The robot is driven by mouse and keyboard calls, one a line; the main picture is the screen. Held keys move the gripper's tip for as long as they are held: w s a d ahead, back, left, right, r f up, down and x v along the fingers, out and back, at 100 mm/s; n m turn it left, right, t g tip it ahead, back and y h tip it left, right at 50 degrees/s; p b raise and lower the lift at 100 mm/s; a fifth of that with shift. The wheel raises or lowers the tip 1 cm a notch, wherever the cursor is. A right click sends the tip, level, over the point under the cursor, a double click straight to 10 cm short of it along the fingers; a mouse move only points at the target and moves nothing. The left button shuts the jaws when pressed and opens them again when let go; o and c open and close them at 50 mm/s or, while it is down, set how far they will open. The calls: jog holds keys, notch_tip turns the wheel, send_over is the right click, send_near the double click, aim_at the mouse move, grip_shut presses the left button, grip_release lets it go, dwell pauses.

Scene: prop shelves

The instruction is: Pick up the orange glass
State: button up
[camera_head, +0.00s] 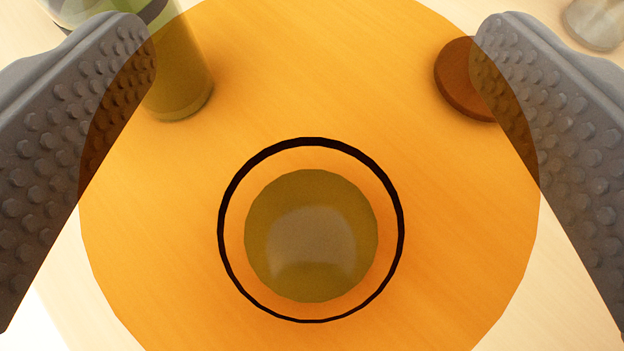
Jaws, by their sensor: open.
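The orange glass (430,190) is see-through and fills the middle of the view, as a large orange round with a dark ring and a duller round inside it. My gripper (315,60) is open, with one grey studded finger at the left and one at the right. The glass lies between the fingers, and its orange tint covers their inner parts. I cannot tell whether either finger touches it. The glass's height is hard to judge from this view.
A greenish see-through vessel (178,75) stands at the upper left, partly seen through the orange. A round brown object (460,80) is at the upper right, partly behind the right finger. A clear glass (597,22) is at the top right corner. The surface is pale wood.

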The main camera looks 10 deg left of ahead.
jog(key=c, duration=1.7)
jog(key=shift+r, duration=0.1)
jog(key=shift+c, duration=0.2)
notch_tip(320, 180, up, 10)
jog(key=p, duration=0.2)
